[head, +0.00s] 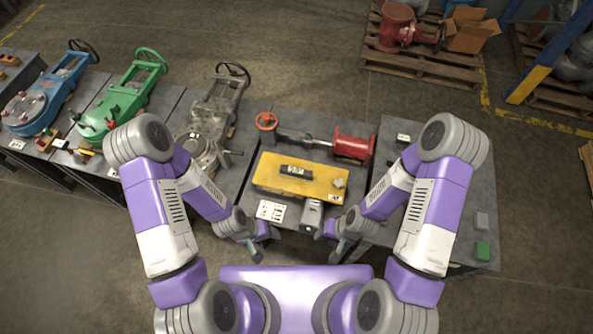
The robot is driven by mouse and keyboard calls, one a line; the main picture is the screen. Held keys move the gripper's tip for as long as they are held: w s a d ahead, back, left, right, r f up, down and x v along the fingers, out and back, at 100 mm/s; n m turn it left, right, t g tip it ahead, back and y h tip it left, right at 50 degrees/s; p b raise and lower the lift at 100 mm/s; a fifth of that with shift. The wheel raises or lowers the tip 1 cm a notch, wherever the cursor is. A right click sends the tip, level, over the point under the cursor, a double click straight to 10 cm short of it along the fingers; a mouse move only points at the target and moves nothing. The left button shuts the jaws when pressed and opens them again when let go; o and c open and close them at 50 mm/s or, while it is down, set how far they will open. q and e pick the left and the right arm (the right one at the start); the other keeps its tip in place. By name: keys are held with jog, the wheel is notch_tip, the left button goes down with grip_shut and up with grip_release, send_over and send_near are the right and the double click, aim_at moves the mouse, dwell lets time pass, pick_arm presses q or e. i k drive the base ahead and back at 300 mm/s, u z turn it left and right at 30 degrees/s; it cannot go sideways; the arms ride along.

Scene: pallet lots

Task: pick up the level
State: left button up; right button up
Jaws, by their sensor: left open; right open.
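A short dark bar with a pale greenish middle (296,170) lies on top of a yellow block (270,184) on the middle table; it looks like the level, but it is too small to be sure. My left gripper (257,245) is open and empty at the table's front edge, in front of and left of the yellow block. My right gripper (338,247) is open and empty at the front edge, to the right of it. Both grippers are apart from the dark bar. The fingertips are small and partly hidden by my wrists.
A red valve (352,144) with an orange handwheel (266,121) lies behind the block. A grey device (311,213) and a white printed card (270,211) are in front. Grey (210,120), green (125,95) and blue (45,100) valves stand left.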

aim_at(293, 172)
jog(key=z, duration=3.2)
jog(key=k, duration=1.6)
jog(key=u, duration=2)
jog(key=i, duration=0.5)
jog(key=z, duration=0.05)
